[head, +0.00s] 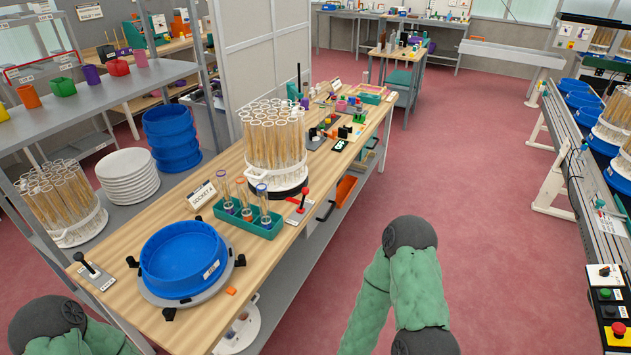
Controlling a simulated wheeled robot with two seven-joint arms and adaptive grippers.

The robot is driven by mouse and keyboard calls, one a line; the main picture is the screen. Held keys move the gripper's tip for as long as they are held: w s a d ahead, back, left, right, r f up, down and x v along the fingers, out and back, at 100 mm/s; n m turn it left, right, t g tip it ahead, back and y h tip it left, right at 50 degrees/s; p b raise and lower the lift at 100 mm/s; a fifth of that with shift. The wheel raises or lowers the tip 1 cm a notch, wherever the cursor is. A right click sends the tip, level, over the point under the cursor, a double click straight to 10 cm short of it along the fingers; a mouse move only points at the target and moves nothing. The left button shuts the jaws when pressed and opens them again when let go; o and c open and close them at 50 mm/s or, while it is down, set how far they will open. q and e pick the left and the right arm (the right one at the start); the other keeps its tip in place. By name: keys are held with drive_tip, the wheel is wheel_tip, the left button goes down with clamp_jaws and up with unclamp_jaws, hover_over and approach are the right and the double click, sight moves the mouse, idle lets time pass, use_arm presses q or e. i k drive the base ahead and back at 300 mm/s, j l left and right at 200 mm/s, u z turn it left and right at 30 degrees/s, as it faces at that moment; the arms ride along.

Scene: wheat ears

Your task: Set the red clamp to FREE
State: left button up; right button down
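The red clamp (304,197) is a small lever with a red-tipped handle on a grey plate. It sits at the right edge of the wooden bench (130,290), beside the round rack of wheat-ear tubes (274,150). Its handle stands close to upright; the plate's lettering is too small to read, so I cannot tell its setting. A similar lever with a black knob (86,263) sits at the bench's near left corner. Parts of both my green arms show at the bottom, but neither gripper is in view.
A blue bowl (182,258) sits on a round base with black clips. A green tube rack (248,218) stands between it and the red clamp. Small coloured parts crowd the bench's far end. Shelves (100,85) stand on the left. The red floor (470,160) right of the bench is open.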

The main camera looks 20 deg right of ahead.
sight(305, 191)
drive_tip(key=i+l+u, duration=0.15)
drive_tip(key=i+l, duration=0.35)
drive_tip(key=i+l+u, duration=0.1)
drive_tip(key=i+l, duration=0.35)
drive_tip(key=l, duration=0.25)
